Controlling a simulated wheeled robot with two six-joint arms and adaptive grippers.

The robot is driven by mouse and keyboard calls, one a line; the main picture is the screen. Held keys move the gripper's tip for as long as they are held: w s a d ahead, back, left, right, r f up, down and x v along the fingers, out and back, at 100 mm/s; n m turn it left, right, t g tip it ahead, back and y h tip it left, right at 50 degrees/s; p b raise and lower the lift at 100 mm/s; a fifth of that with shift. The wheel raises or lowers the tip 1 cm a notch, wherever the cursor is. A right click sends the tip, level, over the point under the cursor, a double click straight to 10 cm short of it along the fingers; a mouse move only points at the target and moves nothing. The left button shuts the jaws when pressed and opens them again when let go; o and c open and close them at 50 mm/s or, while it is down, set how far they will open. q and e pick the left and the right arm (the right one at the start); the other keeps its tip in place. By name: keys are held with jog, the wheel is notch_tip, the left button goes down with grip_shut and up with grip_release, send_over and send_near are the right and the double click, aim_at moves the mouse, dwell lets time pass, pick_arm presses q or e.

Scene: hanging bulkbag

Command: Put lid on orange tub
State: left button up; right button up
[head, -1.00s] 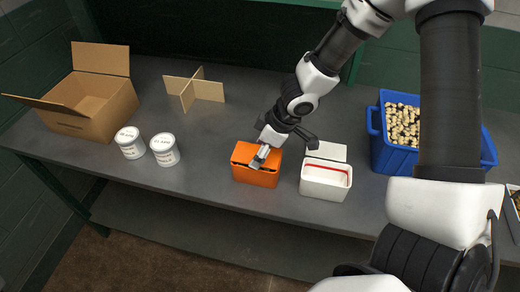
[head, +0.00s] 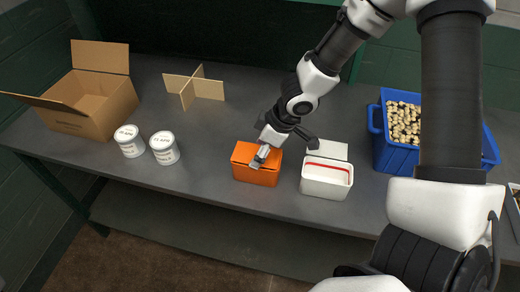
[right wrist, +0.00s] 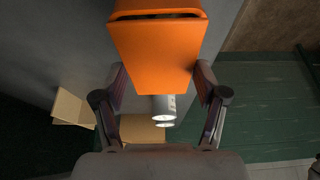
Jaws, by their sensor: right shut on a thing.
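The orange tub (head: 256,177) stands on the grey bench near its front edge. Its orange lid (head: 243,152) lies over the tub's top in the head view. My right gripper (head: 262,156) is over the tub and shut on the lid. In the right wrist view, the lid (right wrist: 153,55) fills the space between the two fingers (right wrist: 160,78). A thin dark gap shows there between the lid's far edge and the tub's rim (right wrist: 160,5). My gripper hides part of the lid in the head view. My left gripper is not in view.
A white tub (head: 325,187) with a red inner line stands just right of the orange tub. Two white cans (head: 148,147), a cardboard divider (head: 207,90) and an open cardboard box (head: 85,123) are to the left. A blue bin (head: 392,157) of packing pieces is at right.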

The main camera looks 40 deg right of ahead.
dwell(0.4)
jog(key=o, duration=1)
notch_tip(320, 180, up, 7)
jog(key=p, duration=0.6)
jog(key=shift+p, duration=0.35)
jog(key=shift+f, duration=0.1)
